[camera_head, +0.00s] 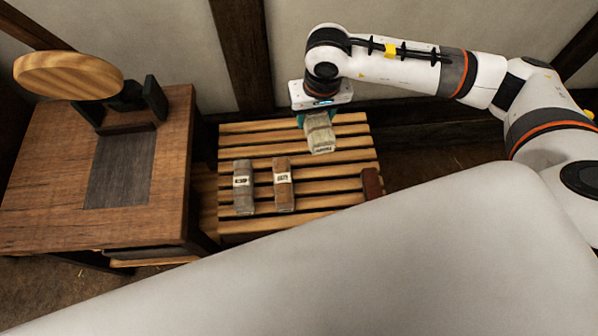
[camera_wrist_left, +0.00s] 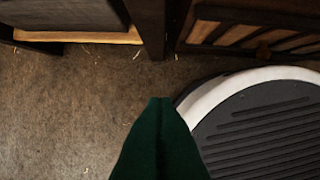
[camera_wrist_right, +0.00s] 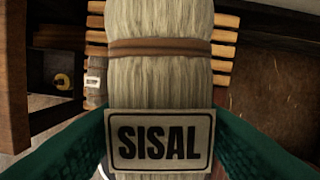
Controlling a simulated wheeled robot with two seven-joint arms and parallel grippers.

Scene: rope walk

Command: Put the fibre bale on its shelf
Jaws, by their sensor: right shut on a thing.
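A pale straw-coloured fibre bale (camera_head: 319,135) with a brown strap hangs in my right gripper (camera_head: 318,118) over the far part of a slatted wooden shelf (camera_head: 345,170). In the right wrist view the bale (camera_wrist_right: 160,75) fills the middle, its label reads SISAL, and both green fingers close on its sides. I cannot tell whether its underside touches the slats. Two other labelled bales, one grey (camera_head: 243,188) and one reddish brown (camera_head: 283,184), lie side by side on the slats. My left gripper (camera_wrist_left: 160,100) is shut and empty above the floor; the head view does not show it.
A wooden table (camera_head: 40,200) with a dark inlaid panel (camera_head: 122,170) and a round wooden disc (camera_head: 68,76) stands left of the shelf. A dark red block (camera_head: 371,183) sits at the shelf's right edge. The wall is close behind. The shelf's middle right slats are bare.

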